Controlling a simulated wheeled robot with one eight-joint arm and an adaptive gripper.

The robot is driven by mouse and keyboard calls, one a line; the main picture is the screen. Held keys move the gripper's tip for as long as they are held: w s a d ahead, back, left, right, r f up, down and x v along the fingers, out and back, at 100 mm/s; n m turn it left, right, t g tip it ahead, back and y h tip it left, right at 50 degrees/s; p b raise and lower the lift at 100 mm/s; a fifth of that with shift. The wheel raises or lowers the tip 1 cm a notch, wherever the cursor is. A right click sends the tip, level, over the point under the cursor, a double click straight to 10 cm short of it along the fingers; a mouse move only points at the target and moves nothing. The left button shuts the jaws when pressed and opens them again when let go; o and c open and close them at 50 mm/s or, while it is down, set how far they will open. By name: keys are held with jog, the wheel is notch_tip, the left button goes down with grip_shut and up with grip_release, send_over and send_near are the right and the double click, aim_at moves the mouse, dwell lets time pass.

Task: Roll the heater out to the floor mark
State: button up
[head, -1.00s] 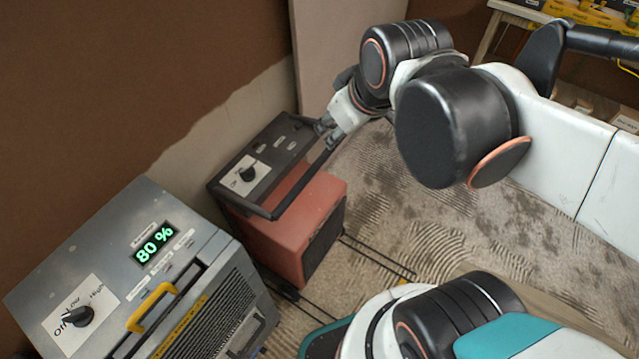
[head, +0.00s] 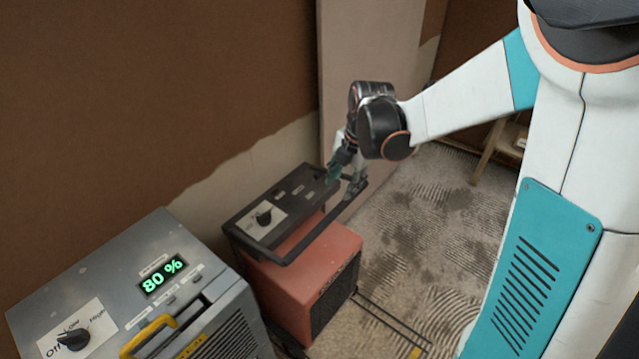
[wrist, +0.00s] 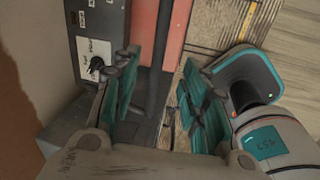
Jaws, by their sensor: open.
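The heater (head: 313,278) is a red box with a black top panel, a dial and a black bar handle (head: 330,220), standing near the brown wall. My gripper (head: 347,178) is at the handle's far end. In the wrist view my open gripper (wrist: 160,98) has its teal-padded fingers on either side of the black handle bar (wrist: 162,60); I cannot tell whether they touch it. The heater's red side (wrist: 178,30) shows beyond. Dark lines with a yellow piece (head: 415,351) lie on the floor right of the heater; they may be the floor mark, partly hidden by my body.
A grey machine (head: 140,290) reading 80 % with a yellow handle stands close to the heater's left. A pale board (head: 365,70) leans on the wall behind. The streaked floor (head: 430,220) right of the heater is open, with a wooden stand leg (head: 487,155) further back.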

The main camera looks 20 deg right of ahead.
aim_at(333, 214)
jog(key=shift+n, duration=0.5)
jog(key=b+x, duration=0.5)
jog(key=x, duration=1)
jog(key=shift+d+b, duration=0.1)
jog(key=shift+b, duration=0.25)
grip_shut()
